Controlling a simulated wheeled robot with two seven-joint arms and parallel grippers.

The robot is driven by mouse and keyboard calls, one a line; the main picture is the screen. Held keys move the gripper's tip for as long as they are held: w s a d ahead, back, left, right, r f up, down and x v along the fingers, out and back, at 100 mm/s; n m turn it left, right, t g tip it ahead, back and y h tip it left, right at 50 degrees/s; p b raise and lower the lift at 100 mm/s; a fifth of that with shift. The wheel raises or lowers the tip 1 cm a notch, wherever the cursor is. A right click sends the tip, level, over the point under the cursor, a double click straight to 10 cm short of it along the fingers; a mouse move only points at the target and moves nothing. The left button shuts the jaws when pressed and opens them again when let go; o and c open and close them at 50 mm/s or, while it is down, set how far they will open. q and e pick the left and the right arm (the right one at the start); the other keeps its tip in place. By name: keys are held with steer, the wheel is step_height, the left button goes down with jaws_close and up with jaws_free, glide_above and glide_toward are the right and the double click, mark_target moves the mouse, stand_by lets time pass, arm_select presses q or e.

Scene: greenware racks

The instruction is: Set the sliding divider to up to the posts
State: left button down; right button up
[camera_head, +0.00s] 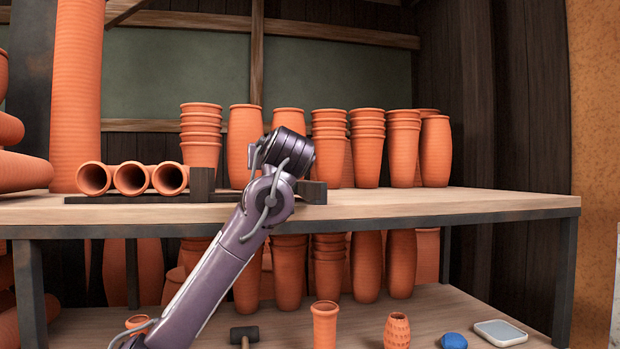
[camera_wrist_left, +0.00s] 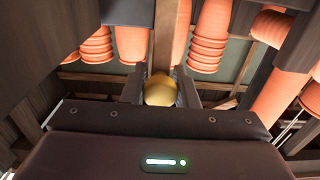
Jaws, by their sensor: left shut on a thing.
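My left gripper (camera_wrist_left: 160,82) is shut on a round brass-coloured knob (camera_wrist_left: 160,92) in the left wrist view. What the knob is fixed to is mostly hidden, so I cannot confirm it belongs to the divider. In the head view my left wrist covers the fingers and knob. On the shelf, a dark upright block (camera_head: 202,185) stands just right of three lying clay tubes (camera_head: 131,179), on a dark rail (camera_head: 120,199). Another dark block (camera_head: 313,192) shows right of my wrist. I cannot tell which block is the divider or a post. My right gripper is out of view.
Stacked clay pots (camera_head: 368,148) stand along the back of the upper shelf (camera_head: 450,202). The shelf's right front is bare. The lower shelf holds a small clay cup (camera_head: 325,325), a mallet (camera_head: 244,336), a blue lump (camera_head: 453,341) and a pale square dish (camera_head: 500,333).

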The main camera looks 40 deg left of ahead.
arm_select(q)
steer(key=s+a+b, duration=0.2)
steer(key=s+a, duration=0.1)
steer(key=s, duration=0.1)
steer(key=s+a+b, duration=0.1)
steer(key=s+a, duration=0.3)
steer(key=shift+b, duration=0.4)
steer(key=shift+s+a, duration=0.3)
steer(key=shift+s, duration=0.15)
steer(key=shift+r, duration=0.1)
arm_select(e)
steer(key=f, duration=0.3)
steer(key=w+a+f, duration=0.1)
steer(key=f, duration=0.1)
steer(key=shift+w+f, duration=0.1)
arm_select(q)
steer(key=c, duration=1.2)
jaws_free()
steer(key=shift+o, duration=0.2)
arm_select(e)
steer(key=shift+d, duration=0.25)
